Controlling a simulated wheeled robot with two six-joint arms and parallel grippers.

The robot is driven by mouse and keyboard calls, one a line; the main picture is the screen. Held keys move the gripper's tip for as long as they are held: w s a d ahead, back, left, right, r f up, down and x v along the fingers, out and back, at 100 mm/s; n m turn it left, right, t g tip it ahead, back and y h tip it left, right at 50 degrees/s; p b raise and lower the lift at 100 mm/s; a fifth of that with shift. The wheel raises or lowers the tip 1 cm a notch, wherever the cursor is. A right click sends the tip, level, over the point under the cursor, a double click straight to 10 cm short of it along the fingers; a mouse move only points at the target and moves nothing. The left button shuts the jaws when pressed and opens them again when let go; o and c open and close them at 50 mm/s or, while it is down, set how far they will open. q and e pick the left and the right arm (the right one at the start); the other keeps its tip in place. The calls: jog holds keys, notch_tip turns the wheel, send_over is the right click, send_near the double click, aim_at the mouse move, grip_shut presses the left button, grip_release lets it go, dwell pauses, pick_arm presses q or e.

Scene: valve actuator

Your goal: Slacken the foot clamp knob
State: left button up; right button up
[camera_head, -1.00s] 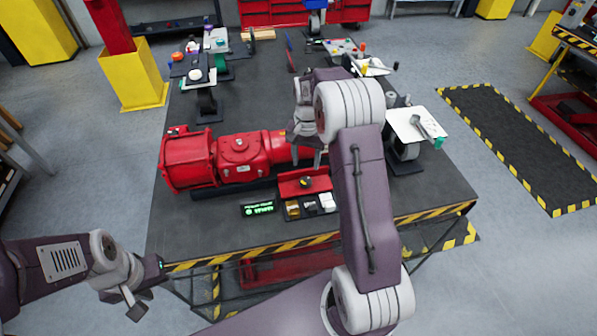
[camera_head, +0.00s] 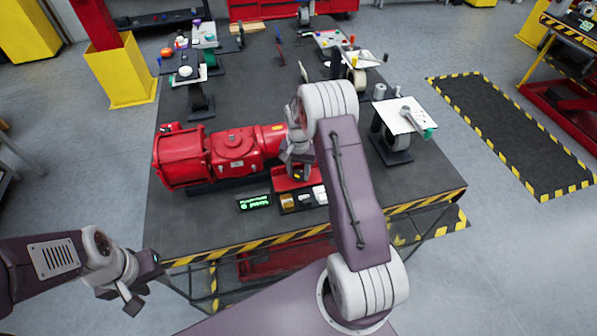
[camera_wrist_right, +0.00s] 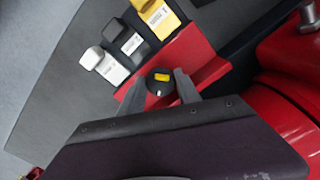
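The foot clamp knob (camera_wrist_right: 160,82) is a small dark round knob with a yellow mark. It sits on a red block (camera_wrist_right: 205,55), which also shows in the head view (camera_head: 283,184) in front of the red actuator (camera_head: 232,150). My right gripper (camera_wrist_right: 161,84) points down over the knob. Its two fingers are apart, one on each side of the knob; I cannot tell whether they touch it. In the head view my right gripper (camera_head: 297,165) largely covers the knob. My left gripper (camera_head: 140,283) hangs off the table's front left edge, away from the knob, with its fingers unclear.
A small green-lit display (camera_head: 254,202) and yellow (camera_wrist_right: 160,18), black and white (camera_wrist_right: 106,66) labelled pieces lie close beside the red block. A stand with a white plate (camera_head: 402,116) is at the right. The table's front left is clear.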

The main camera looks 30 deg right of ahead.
grip_shut()
jog(key=shift+n, duration=0.3)
jog(key=n, duration=0.4)
jog(key=shift+d, duration=0.1)
jog(key=shift+d+n, duration=0.1)
jog(key=shift+n, duration=2)
jog(key=o, duration=0.6)
grip_release()
jog(key=shift+c, duration=0.2)
